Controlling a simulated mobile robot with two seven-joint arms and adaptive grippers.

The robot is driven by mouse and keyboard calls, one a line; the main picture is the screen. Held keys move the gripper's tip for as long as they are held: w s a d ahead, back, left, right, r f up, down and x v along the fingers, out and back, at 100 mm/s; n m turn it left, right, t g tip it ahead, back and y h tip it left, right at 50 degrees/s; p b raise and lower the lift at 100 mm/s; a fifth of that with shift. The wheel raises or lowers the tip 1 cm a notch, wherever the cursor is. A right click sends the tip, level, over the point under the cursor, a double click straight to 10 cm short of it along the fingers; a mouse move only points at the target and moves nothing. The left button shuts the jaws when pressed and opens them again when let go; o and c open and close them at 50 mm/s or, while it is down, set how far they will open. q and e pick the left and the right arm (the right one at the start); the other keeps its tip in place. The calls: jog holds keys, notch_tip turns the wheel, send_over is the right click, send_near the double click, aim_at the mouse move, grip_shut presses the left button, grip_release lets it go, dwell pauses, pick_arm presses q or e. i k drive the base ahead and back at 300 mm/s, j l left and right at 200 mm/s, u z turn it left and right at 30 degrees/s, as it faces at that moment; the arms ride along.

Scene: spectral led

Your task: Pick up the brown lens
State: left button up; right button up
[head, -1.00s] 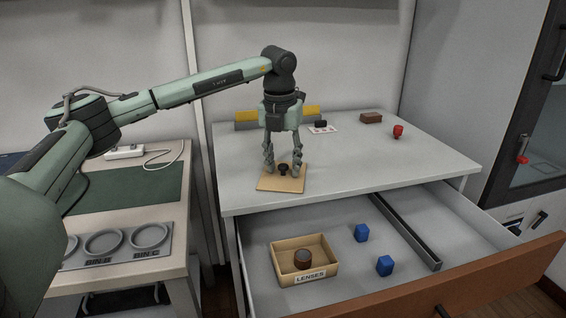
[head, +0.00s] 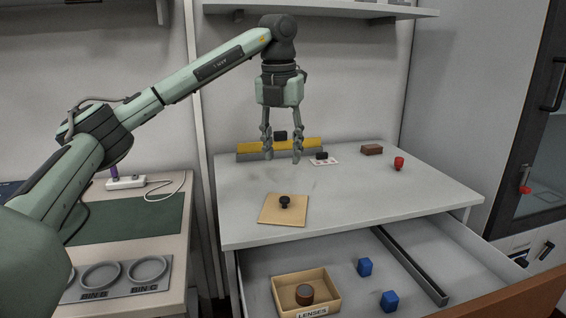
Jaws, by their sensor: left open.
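The brown lens (head: 304,294) is a small round brown piece with a dark top. It sits inside the tan box labelled LENSES (head: 334,293), in the open drawer (head: 258,290) at the bottom of the head view. My left gripper (head: 281,158) points down, open and empty, above the cabinet top. It is well above and behind the lens, apart from it. My right gripper does not show.
A tan square board (head: 270,215) with a black knob (head: 285,201) lies on the grey cabinet top (head: 370,200). A red piece (head: 399,163) and a brown block (head: 372,149) stand farther back.

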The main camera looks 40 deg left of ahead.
aim_at(305, 292)
jog(key=k, duration=1.5)
